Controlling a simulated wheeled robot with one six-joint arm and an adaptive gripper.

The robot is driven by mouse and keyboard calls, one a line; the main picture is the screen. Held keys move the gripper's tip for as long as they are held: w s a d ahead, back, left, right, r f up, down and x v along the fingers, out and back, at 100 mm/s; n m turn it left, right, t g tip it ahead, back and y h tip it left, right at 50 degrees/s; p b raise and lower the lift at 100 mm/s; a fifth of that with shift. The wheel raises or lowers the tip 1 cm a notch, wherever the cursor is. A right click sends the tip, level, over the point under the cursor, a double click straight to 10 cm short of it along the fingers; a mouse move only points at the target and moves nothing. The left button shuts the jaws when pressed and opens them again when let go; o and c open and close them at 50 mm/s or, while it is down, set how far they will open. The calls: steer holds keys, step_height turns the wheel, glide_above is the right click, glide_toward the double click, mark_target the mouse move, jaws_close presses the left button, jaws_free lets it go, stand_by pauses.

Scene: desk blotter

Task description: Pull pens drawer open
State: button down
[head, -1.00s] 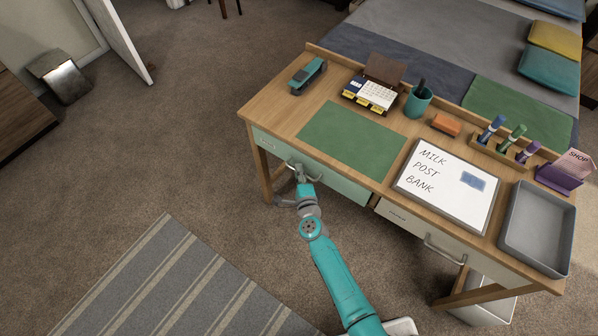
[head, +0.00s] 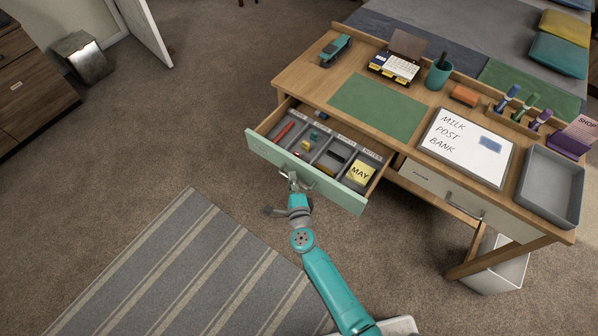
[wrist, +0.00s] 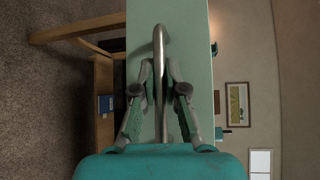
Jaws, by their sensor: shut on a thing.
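The pens drawer has a pale green front (head: 305,172) and stands well out from the left side of the wooden desk (head: 310,85). Inside are grey compartments with a red pen (head: 284,132), small coloured items, a dark block and a yellow note marked MAY (head: 360,172). My gripper (head: 289,178) is at the drawer front, shut on the metal handle. In the wrist view the handle (wrist: 160,60) runs between the two fingers of my gripper (wrist: 160,90), against the green front (wrist: 195,60). The head view hides most of the handle behind my gripper.
A second, cream drawer (head: 440,187) at the right is shut. A whiteboard (head: 466,147), a grey tray (head: 551,185) and a green mat (head: 378,105) lie on the desktop. A pale bin (head: 497,270) stands under the right end. Carpet and a striped rug (head: 185,270) lie clear in front.

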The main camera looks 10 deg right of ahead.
steer(key=shift+s+a+f, duration=0.1)
steer(key=shift+s+a, duration=1.05)
steer(key=shift+a, duration=0.05)
steer(key=c, duration=1.2)
jaws_free()
steer(key=s+r, duration=0.1)
steer(key=s, duration=1)
steer(key=shift+s+a+r, duration=0.15)
steer(key=shift+s+r, duration=0.25)
